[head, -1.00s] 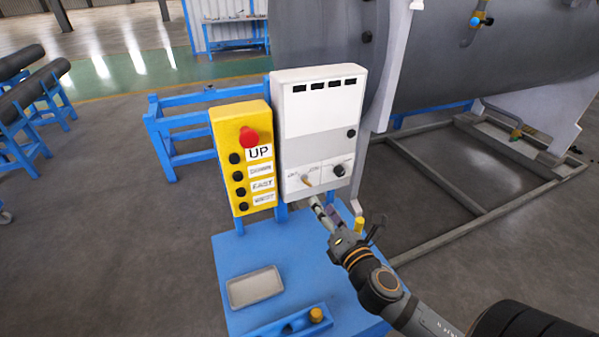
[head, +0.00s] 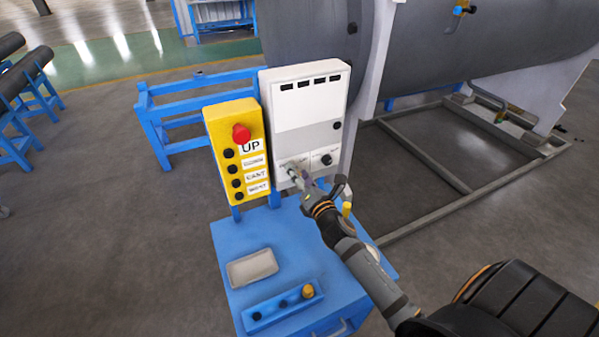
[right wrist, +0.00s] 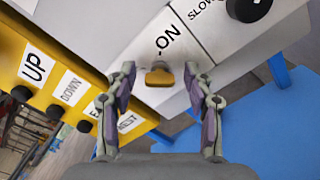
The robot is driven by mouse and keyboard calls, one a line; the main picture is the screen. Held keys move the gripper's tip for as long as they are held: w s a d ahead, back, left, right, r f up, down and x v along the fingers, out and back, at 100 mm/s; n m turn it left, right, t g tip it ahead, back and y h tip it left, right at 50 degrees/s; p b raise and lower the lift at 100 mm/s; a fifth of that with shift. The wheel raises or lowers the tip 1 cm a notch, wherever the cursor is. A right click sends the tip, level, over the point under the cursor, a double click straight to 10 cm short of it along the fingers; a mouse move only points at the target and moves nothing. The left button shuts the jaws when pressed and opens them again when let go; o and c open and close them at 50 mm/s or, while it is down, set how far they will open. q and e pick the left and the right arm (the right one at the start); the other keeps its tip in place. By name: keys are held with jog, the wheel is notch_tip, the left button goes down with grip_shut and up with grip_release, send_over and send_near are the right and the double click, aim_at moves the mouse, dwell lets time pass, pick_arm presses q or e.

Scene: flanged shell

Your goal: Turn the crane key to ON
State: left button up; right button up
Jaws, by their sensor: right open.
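The crane key is a small brass-coloured handle (right wrist: 159,75) on the lower left of the white control box (head: 308,105). The word ON is printed just above it in the right wrist view. My right gripper (head: 299,178) is at the box's lower front. In the right wrist view its two fingers (right wrist: 159,88) are open, one on each side of the key, with small gaps visible. In the head view the gripper largely hides the key. I cannot tell which setting the key points to. My left gripper is not in view.
A black knob (head: 326,159) marked SLOW sits right of the key. A yellow button box (head: 221,125) with a red button stands close on the left. The blue cart (head: 290,235) carries a grey tray (head: 252,267). A large grey shell (head: 440,40) lies behind.

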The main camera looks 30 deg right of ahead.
jog(key=shift+c, duration=1.5)
grip_shut()
